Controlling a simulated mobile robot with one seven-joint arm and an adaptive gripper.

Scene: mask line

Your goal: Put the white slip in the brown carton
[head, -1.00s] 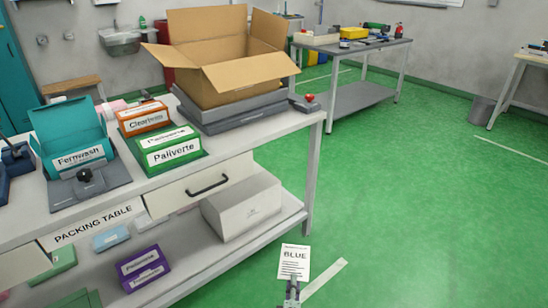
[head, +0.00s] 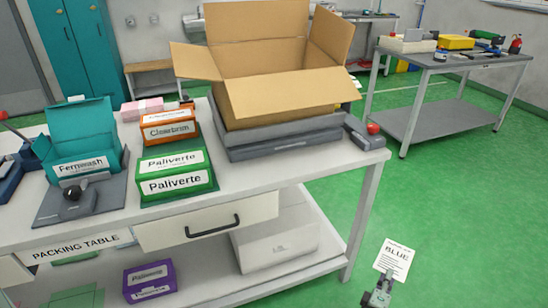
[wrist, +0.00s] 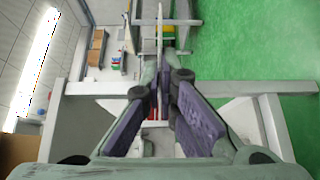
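The white slip (head: 397,257), printed "BLUE", is held up in my gripper (head: 384,282) at the lower right of the head view. It is slightly tilted, in front of the green floor and right of the packing table's corner. In the wrist view my gripper's fingers (wrist: 160,85) close together on the slip, which shows nearly edge-on (wrist: 160,22). The brown carton (head: 265,105) stands open, flaps spread, on a grey platform on the packing table. The slip is apart from the carton, lower and to its right. The carton's floor is hidden.
The packing table (head: 310,172) also holds a green Paliverte box (head: 177,190), an orange box (head: 170,139) and a teal Fernwash box (head: 80,150). A small red ball-like part (head: 374,128) is by the platform's right end. Green floor (head: 470,200) lies open on the right.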

